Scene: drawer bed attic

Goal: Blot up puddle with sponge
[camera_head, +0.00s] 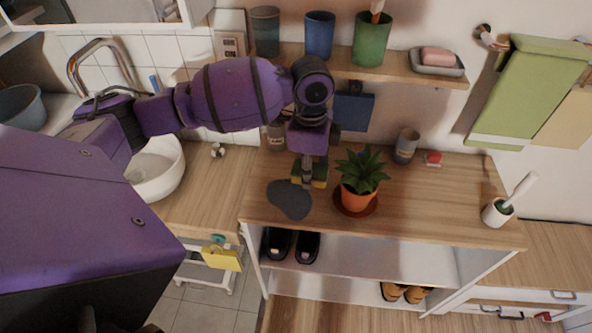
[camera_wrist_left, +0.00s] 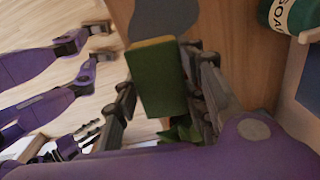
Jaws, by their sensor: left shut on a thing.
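The puddle (camera_head: 289,199) is a dark grey patch on the wooden top of the shelf unit, left of the potted plant (camera_head: 360,183). It also shows at the top of the left wrist view (camera_wrist_left: 165,15). My left gripper (camera_head: 308,174) points down just behind the puddle and is shut on the sponge (camera_head: 321,174). The sponge is green with a yellow side and fills the middle of the left wrist view (camera_wrist_left: 158,80). It is close to the puddle's back edge; I cannot tell whether it touches the top.
The potted plant in its saucer stands close to the right of the sponge. A grey cup (camera_head: 406,146) and a small red item (camera_head: 433,159) stand farther right. A wall shelf (camera_head: 394,73) with cups hangs above.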

